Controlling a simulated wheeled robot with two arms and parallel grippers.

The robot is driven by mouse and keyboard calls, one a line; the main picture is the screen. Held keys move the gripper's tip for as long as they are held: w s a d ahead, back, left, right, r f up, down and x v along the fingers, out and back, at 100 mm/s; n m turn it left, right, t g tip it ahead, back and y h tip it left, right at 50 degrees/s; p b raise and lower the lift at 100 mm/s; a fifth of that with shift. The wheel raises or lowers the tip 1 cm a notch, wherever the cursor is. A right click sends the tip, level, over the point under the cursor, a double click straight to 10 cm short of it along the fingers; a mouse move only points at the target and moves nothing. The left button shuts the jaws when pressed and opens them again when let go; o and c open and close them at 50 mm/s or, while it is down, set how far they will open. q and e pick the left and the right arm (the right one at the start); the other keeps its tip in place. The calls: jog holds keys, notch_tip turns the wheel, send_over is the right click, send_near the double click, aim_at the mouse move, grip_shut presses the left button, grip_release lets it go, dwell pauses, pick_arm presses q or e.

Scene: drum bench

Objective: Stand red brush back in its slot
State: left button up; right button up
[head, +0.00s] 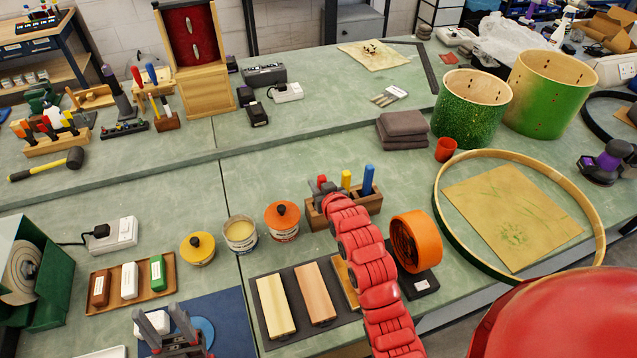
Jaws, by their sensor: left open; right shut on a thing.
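The wooden brush block (374,203) stands on the bench in the middle of the head view. A yellow-handled brush (346,180) and a blue-handled brush (368,180) stand upright in it. My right gripper (322,187) is at the block's left end, shut on the red brush (322,179), of which only the red top shows. My red arm hides the brush's lower part and the slot, so I cannot tell whether it is seated. My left gripper (168,325) is open at the bottom left, over the blue mat.
Left of the block stand an orange-labelled tin (283,224), an open tin (240,236) and a yellow-lidded jar (198,248). A dark tray with wooden blocks (276,305) lies in front. An orange roll (416,241) stands close right of my arm. A large hoop (596,220) lies further right.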

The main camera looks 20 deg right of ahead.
jog(key=shift+f, duration=0.1)
jog(key=o, duration=1)
jog(key=shift+c, duration=0.2)
jog(key=p+v, duration=0.7)
jog(key=v, duration=1)
jog(key=shift+s+p, duration=0.25)
jog(key=shift+p, duration=0.1)
